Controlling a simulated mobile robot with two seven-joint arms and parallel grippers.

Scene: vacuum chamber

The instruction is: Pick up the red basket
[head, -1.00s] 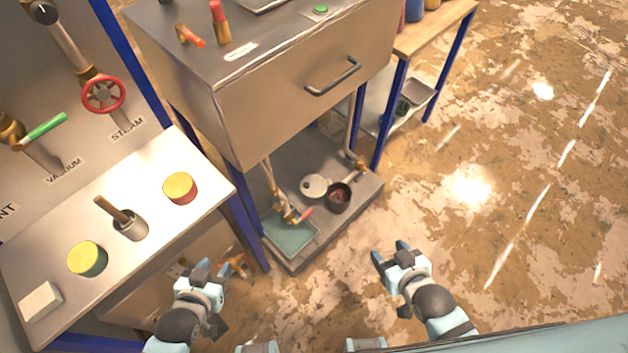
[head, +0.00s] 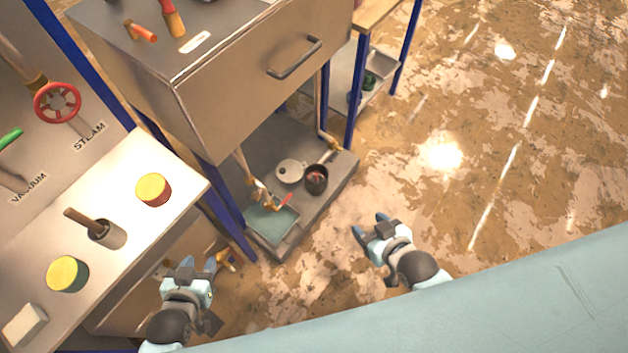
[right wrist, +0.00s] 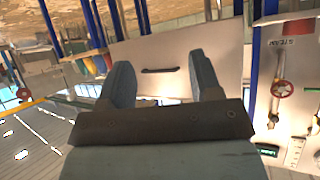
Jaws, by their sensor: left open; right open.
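A short round container with red sides and a yellow top (head: 154,191) stands upright on the pale side table at left. It is the only red basket-like thing I see. My left gripper (head: 199,264) is open and empty, in front of the side table's edge and apart from the container. My right gripper (head: 369,227) is open and empty over the floor, right of the cabinet's low shelf. Its two spread fingers also show in the right wrist view (right wrist: 162,75), with nothing between them.
The side table (head: 40,225) also holds a green-sided round container (head: 67,274), a grey cup with a wooden handle (head: 105,232) and a white block (head: 24,325). A steel cabinet (head: 250,95) with blue posts stands behind. The floor at right (head: 520,120) is clear.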

